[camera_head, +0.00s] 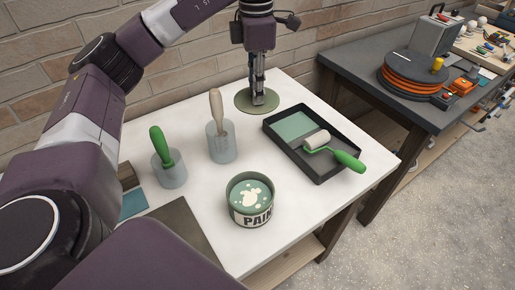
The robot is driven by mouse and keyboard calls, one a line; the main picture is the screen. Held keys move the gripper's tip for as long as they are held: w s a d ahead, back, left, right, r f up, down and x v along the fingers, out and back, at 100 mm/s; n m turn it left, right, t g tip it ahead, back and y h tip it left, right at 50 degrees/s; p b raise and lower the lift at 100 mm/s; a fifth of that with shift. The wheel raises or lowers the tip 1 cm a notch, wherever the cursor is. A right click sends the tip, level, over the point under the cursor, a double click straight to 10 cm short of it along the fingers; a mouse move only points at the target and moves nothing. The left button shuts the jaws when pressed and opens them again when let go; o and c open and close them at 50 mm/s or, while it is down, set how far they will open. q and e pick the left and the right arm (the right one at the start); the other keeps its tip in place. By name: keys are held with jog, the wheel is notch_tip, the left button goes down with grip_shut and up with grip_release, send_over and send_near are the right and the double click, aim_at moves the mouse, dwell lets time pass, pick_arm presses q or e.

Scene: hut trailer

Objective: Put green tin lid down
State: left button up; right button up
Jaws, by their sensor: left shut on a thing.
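The green tin lid (243,101) is a flat, round, dull green disc at the back of the white table. My left gripper (259,98) points straight down over it, with its fingers shut at the lid. The lid looks level and at or just above the tabletop; I cannot tell whether it touches. The fingers hide part of the lid. The open paint tin (251,213), with green paint and a pale splash inside, stands at the front of the table. My right gripper is not in view.
A black paint tray (276,138) with a green-handled roller (345,159) lies to the right. Two clear jars hold a green-handled tool (161,147) and a pale-handled brush (216,108). A brick wall stands behind. A dark bench (353,67) with an orange cable reel (412,75) is at right.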

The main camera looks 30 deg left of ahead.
pick_arm(q)
send_over(256, 156)
notch_tip(256, 156, down, 6)
notch_tip(256, 156, down, 9)
jog(key=shift+w+r+p, duration=0.1)
jog(key=shift+r+p, duration=0.05)
jog(key=shift+p, duration=1.1)
jog(key=shift+f, duration=0.7)
notch_tip(256, 156, down, 3)
jog(key=shift+r+p, duration=0.2)
jog(key=shift+p, duration=0.25)
jog(key=shift+f, duration=0.55)
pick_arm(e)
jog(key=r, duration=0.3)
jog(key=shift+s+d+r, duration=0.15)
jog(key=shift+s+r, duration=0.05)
pick_arm(q)
jog(key=shift+f, duration=0.2)
jog(key=o, duration=1.1)
jog(key=shift+r, duration=0.1)
jog(key=shift+c, duration=0.2)
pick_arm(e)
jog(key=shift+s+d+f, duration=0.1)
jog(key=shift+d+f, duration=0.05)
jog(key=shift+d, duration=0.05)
